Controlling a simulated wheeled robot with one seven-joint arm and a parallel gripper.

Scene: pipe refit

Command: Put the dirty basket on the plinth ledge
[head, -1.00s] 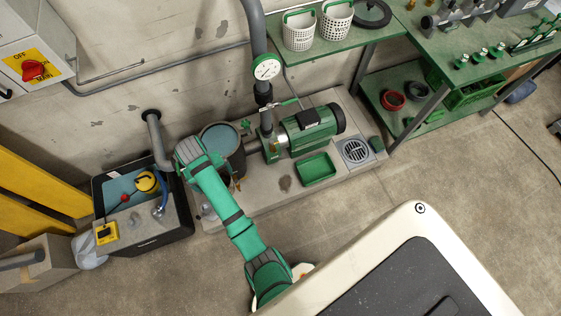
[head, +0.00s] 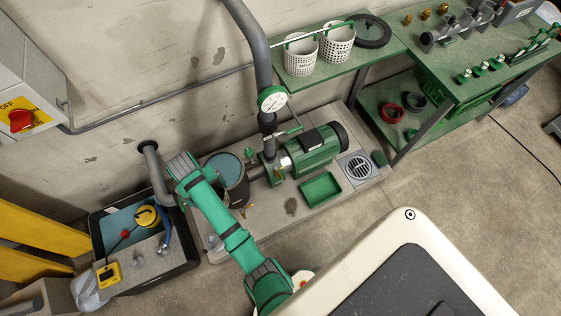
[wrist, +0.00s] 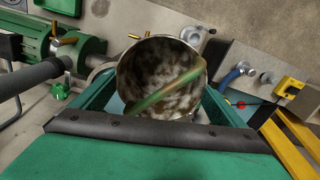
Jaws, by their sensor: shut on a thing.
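In the wrist view the dirty basket (wrist: 150,65) is a round metal cup, its inside mottled brown and white, with a green bar handle (wrist: 170,88) across its mouth. My gripper (wrist: 168,92) is shut on this handle; its tips are hard to make out. In the head view my green arm hides the gripper and basket. The grey concrete plinth (head: 330,200) carries the green pump (head: 312,150) and a round pot (head: 235,180) with blue-green inside, right beside my arm. I cannot tell the basket's height above the plinth.
A green tray (head: 320,189) and a round drain grate (head: 358,168) occupy the plinth's right part. A black tub (head: 180,262) stands left. Two white baskets (head: 300,57) are on the green shelf.

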